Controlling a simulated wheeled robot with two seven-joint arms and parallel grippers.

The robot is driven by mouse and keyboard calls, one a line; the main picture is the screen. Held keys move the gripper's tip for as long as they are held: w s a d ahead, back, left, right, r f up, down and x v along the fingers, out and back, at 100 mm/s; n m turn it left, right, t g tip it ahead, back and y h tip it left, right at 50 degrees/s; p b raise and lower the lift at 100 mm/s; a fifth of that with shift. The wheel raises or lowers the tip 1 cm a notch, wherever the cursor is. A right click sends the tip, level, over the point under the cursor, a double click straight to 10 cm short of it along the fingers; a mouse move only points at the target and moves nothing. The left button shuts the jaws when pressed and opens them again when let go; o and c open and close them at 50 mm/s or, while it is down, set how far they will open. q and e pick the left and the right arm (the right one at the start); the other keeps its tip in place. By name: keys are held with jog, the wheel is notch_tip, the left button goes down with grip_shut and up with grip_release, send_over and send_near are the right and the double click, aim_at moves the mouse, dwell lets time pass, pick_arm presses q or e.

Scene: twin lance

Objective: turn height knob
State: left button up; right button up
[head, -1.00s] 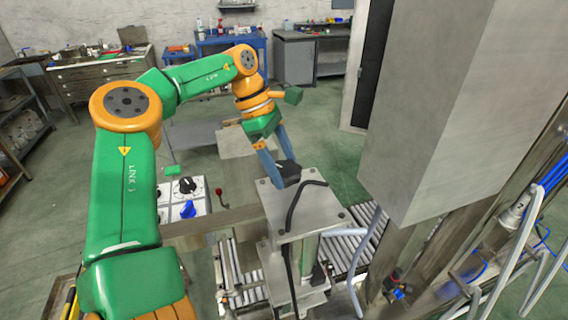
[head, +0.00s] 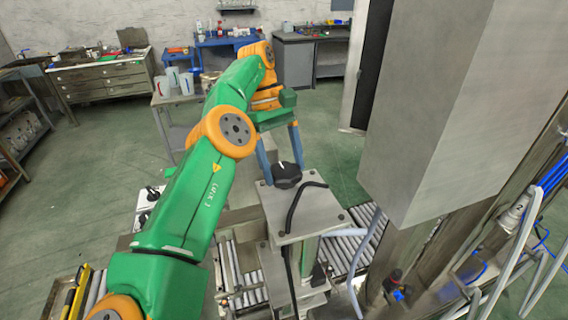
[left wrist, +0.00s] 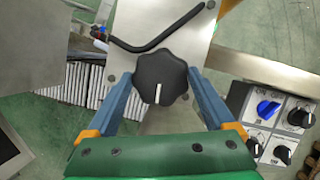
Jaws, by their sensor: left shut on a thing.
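The black lobed height knob (head: 287,172) sits on top of a grey metal plate (head: 318,212) on a post, with a white pointer line. In the left wrist view the knob (left wrist: 161,78) is in the middle, and its line points toward my palm. My left gripper (head: 284,178) reaches down to it from behind, one blue finger on each side. It is shut on the knob; in the left wrist view the fingertips (left wrist: 160,76) flank its rim. My right gripper is not in view.
A bent black rod (head: 296,204) rises from the plate close to the knob. A large grey box (head: 450,110) overhangs at right. Roller conveyors (head: 350,245) run below. A panel with one blue and several black knobs (left wrist: 268,108) shows in the left wrist view.

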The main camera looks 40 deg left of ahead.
pick_arm(q)
jog(key=shift+f, duration=0.1)
dwell(0.3)
jog(key=o, duration=1.1)
jog(key=shift+a, duration=0.15)
